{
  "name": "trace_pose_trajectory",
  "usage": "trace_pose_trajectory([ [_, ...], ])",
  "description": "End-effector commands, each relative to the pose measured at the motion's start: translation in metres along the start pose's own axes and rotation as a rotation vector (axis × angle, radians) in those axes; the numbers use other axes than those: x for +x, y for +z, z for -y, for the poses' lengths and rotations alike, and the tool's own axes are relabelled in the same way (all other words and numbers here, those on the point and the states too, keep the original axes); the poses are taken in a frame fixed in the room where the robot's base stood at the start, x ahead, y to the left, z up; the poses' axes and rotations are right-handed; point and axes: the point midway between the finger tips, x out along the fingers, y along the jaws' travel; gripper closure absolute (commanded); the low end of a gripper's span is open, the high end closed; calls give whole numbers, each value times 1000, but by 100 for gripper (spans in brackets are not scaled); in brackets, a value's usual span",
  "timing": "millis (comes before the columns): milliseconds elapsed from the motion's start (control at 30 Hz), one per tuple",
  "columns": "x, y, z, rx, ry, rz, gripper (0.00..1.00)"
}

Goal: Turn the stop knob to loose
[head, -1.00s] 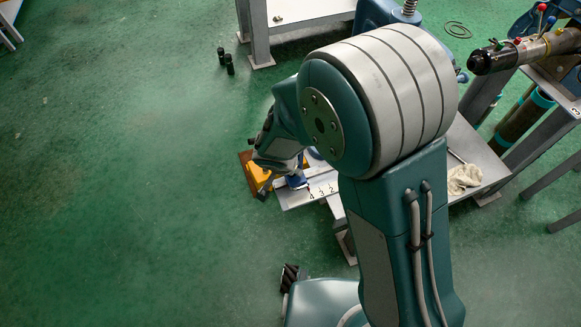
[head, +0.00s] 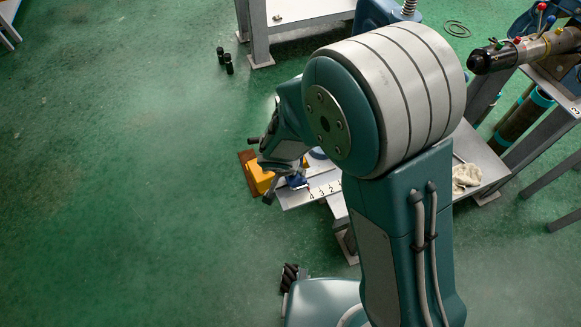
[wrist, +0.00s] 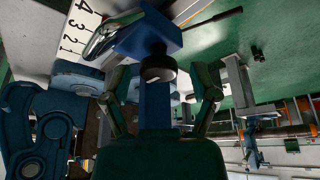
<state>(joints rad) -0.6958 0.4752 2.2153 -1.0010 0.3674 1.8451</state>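The stop knob (wrist: 158,68) is a dark round knob with a short light mark, on the blue stop block (wrist: 150,38) in the wrist view. My gripper (wrist: 160,85) is open there, with one finger to each side of the knob. I see no contact, and the knob's depth between the fingers is hard to judge. The block sits by a white scale plate (wrist: 82,22) numbered 4, 3, 2, 1. In the head view the blue block (head: 297,181) shows partly beside the numbered plate (head: 310,195). My arm hides the knob there.
A yellow block (head: 259,177) lies near the plate's left end. A shiny metal part (wrist: 112,38) is left of the blue block, and a thin dark rod (wrist: 212,18) is at its right. A cloth (head: 466,178) lies on the bench. Green floor (head: 110,200) at left is clear.

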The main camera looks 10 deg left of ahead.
Motion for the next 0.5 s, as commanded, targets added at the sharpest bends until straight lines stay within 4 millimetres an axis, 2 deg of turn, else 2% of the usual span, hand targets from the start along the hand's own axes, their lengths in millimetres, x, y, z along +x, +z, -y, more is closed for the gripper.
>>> trace_pose_trajectory([
  [333, -2, -1, -1, 2, -1, -1, 18],
  [500, -20, -2, 0, 3, -3, -5, 18],
])
